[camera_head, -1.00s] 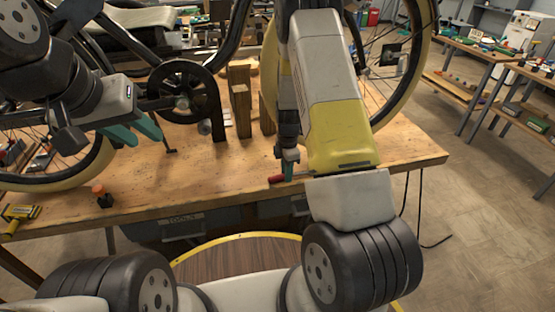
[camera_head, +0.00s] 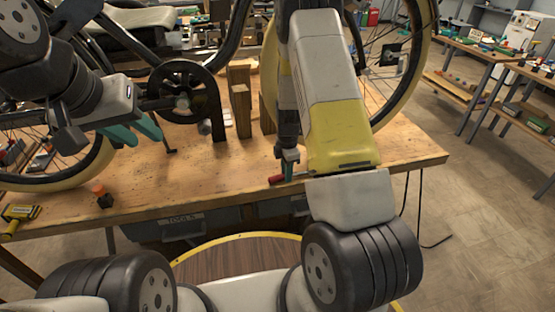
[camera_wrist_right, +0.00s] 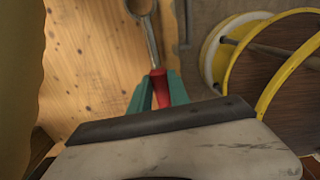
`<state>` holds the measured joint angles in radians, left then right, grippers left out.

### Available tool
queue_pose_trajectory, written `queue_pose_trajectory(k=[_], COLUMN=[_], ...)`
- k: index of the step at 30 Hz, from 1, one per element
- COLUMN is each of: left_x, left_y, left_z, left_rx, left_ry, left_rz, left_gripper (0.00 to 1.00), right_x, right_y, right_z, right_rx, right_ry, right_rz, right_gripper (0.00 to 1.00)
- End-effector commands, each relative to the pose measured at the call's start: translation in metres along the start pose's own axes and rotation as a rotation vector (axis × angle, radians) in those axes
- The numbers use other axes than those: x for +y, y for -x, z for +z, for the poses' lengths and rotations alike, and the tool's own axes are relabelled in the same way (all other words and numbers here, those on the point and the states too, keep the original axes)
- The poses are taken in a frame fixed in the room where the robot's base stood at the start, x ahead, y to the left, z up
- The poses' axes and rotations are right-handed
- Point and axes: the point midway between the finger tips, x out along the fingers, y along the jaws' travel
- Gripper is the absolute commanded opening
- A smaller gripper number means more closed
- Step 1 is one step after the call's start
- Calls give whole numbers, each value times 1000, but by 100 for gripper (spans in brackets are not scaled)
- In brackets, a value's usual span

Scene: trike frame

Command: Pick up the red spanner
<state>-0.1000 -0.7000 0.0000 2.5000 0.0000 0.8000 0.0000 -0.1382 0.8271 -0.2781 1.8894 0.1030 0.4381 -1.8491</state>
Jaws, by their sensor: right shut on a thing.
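The red spanner (camera_head: 277,179) lies at the front edge of the wooden workbench, below my right gripper (camera_head: 288,168). In the right wrist view, its red handle (camera_wrist_right: 160,88) sits between the two green fingers of the right gripper (camera_wrist_right: 158,90), which is shut on it. Its metal shaft and ring end (camera_wrist_right: 141,8) extend away over the bench top. In the head view my right arm hides most of the spanner. My left gripper (camera_head: 138,133) is at the left above the bench, away from the spanner. Its green fingers are apart and hold nothing visible.
The wooden bench (camera_head: 220,180) carries a trike frame with a black chainring (camera_head: 184,92) and wheels behind the grippers. Upright wood blocks (camera_head: 241,105) stand mid-bench. An orange-and-black item (camera_head: 102,196) and a yellow tool (camera_head: 18,218) lie at the front left.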

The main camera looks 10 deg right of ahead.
Motion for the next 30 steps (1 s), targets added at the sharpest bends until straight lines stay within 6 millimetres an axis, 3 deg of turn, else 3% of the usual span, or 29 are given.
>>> queue_pose_trajectory(k=[20, 30], left_x=[0, 0], left_y=[0, 0], left_z=[0, 0], left_rx=[0, 0], left_ry=[0, 0], left_rz=[0, 0], left_gripper=[32, 32], right_x=[0, -2], right_y=[3, 38], right_z=[0, -3], right_rx=[0, 1], right_ry=[0, 1], right_rz=[1, 1], right_gripper=[0, 0])
